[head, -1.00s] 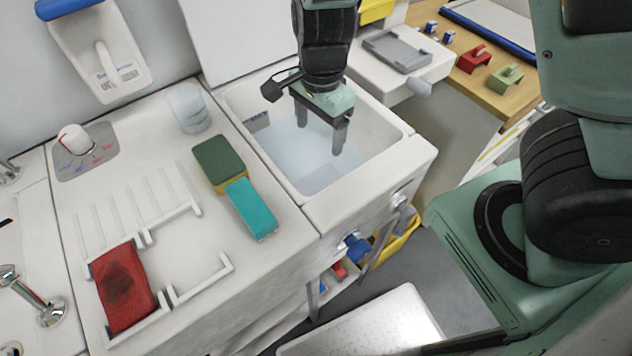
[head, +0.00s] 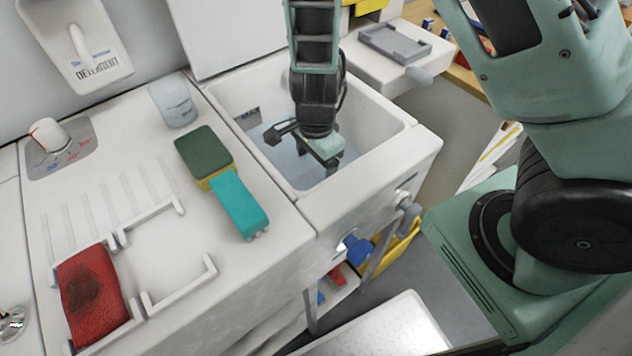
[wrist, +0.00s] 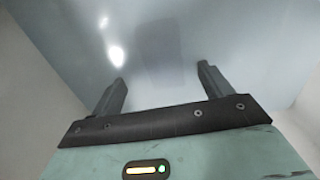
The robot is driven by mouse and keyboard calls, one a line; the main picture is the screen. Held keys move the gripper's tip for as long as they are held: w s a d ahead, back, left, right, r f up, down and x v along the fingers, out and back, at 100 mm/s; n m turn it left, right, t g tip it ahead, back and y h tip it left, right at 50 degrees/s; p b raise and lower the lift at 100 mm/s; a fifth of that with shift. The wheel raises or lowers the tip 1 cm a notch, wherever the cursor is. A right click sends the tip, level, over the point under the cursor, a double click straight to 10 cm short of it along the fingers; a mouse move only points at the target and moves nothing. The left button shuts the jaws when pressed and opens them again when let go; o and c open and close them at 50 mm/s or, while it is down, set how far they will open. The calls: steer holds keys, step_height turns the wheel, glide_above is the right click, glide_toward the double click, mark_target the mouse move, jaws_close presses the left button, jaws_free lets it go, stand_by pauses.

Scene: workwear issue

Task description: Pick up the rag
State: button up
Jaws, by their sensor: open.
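A red folded cloth with a dark stain (head: 92,297), which looks like a rag, lies in a white holder on the drainboard at the left of the head view. My gripper (head: 318,166) is well away from it, pointing down inside the white sink basin (head: 400,135). In the wrist view my gripper (wrist: 160,76) is open, with nothing seen between its fingers. Pale bluish water (wrist: 70,40) fills the basin below them. A faint darker rectangle (wrist: 165,66) shows between the fingers; I cannot tell whether it is a submerged thing or a reflection.
A green-and-yellow sponge (head: 203,152) and a teal block-like brush (head: 239,204) lie left of the sink. A clear cup (head: 174,103) stands behind them. An empty white bracket (head: 185,288) is beside the red cloth. A grey tray (head: 395,45) sits beyond the sink.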

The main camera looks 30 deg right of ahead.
mark_target(316, 178)
steer(key=f, duration=0.2)
steer(key=f+b, duration=0.1)
steer(key=f, duration=0.1)
steer(key=shift+w+d+f+b, duration=0.1)
steer(key=shift+w+f+b, duration=0.1)
steer(key=shift+f+b, duration=0.15)
steer(key=c, duration=1.1)
steer(key=shift+r, duration=0.1)
steer(key=shift+c, duration=0.2)
